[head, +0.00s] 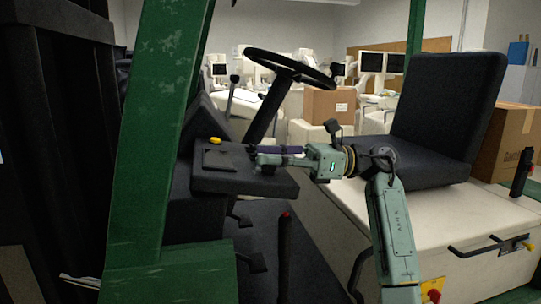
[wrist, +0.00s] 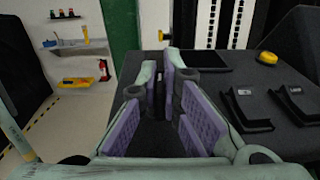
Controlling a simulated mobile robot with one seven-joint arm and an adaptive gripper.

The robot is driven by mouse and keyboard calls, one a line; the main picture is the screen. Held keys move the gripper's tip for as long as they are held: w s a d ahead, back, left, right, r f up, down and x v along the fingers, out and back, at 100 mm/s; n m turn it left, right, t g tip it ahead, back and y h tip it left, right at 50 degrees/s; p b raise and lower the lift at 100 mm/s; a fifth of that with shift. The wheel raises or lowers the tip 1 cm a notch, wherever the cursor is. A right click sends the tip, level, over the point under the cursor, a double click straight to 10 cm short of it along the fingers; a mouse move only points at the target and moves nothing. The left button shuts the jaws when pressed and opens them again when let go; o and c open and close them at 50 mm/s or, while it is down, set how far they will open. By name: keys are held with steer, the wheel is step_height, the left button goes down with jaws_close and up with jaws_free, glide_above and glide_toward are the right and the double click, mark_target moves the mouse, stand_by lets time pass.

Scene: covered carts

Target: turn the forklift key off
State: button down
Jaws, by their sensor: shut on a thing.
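My gripper (head: 263,158) reaches in from the right to the front edge of the forklift's black dash console (head: 232,182). In the wrist view its purple-padded fingers (wrist: 165,80) are close together at the near side of the console top. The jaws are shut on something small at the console. The key itself is hidden by the fingers and cannot be made out, nor can its turn position. A yellow button (head: 215,141) stands on the console top; it also shows in the wrist view (wrist: 267,57).
The steering wheel (head: 290,68) and its column rise behind my gripper. A black seat (head: 440,125) is at right. A red-tipped lever (head: 285,255) stands below the console. A green post (head: 155,140) is at left. Two dark rocker-like pieces (wrist: 243,108) lie right of the fingers.

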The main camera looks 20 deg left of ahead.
steer(key=shift+n+g+h, duration=0.4)
steer(key=shift+n+g, duration=0.1)
steer(key=shift+g, duration=0.2)
steer(key=c, duration=1.8)
jaws_free()
steer(key=shift+o, duration=0.2)
steer(key=v, duration=1.2)
